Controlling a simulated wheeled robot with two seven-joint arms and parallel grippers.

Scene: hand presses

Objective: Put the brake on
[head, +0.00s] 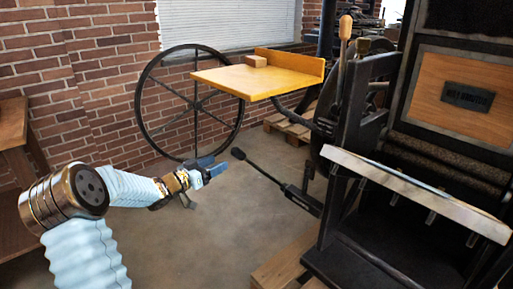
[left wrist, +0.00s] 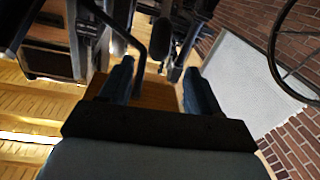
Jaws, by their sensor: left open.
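A black lever with a round knob (head: 238,154) sticks out to the left from the low side of the press (head: 345,130) in the head view. Its rod slants down right to a thicker black sleeve. A second lever with a wooden handle (head: 346,28) stands upright on the press. I cannot tell from the pictures which one is the brake. My left gripper (head: 214,170) is just left of the black knob, apart from it. In the left wrist view the fingers (left wrist: 158,86) are open with nothing held; a dark rounded shape (left wrist: 160,38) lies beyond them.
A large spoked wheel (head: 190,103) and a yellow wooden board (head: 255,80) with a small block stand behind the gripper. A pale slanted bar (head: 415,190) fronts the press at right. Wooden pallets (head: 285,258) lie on the floor. Floor left of the lever is clear.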

